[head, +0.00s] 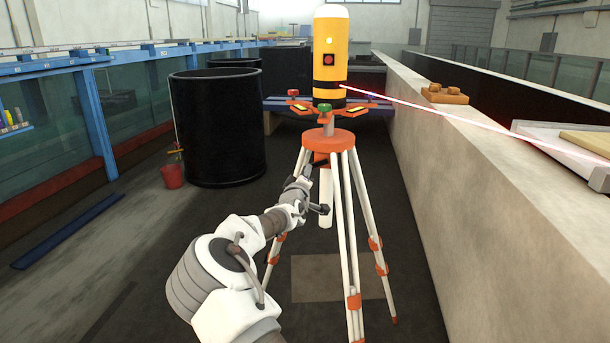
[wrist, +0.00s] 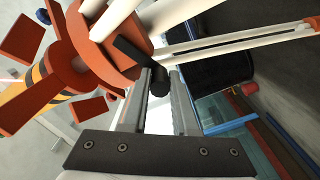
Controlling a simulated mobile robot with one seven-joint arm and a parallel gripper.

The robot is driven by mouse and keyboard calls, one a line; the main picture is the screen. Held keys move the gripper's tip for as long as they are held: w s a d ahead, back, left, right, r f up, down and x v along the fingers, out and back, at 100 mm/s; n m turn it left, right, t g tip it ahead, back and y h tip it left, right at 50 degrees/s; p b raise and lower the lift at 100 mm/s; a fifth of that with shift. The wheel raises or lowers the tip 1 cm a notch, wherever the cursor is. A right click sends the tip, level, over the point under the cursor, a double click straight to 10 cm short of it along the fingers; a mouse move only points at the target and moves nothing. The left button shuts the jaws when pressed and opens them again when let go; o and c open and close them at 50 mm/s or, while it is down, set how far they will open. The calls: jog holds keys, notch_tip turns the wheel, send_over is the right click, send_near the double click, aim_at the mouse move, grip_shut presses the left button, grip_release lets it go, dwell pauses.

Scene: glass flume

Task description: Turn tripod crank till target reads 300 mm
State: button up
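The tripod has white legs and an orange head (head: 328,139), and stands ahead of me in the head view. A yellow laser level (head: 330,60) sits upright on top and sends a red beam to the right. My gripper (head: 307,176) is at the tripod's left side, just below the head. In the wrist view, the black tripod crank (wrist: 133,50) reaches down from beside the orange head (wrist: 85,40). Its grip end is between my fingertips (wrist: 162,80), which look closed on it. No readable target or scale shows, so I cannot tell the reading.
A black tank (head: 217,130) and red bucket (head: 172,176) stand left. The glass flume with blue frame (head: 95,110) is further left. Floor around the tripod is mostly clear.

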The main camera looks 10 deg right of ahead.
jog(key=o, duration=0.4)
jog(key=shift+s, duration=0.1)
jog(key=p+v, duration=0.1)
jog(key=v, duration=1.6)
jog(key=shift+s, duration=0.1)
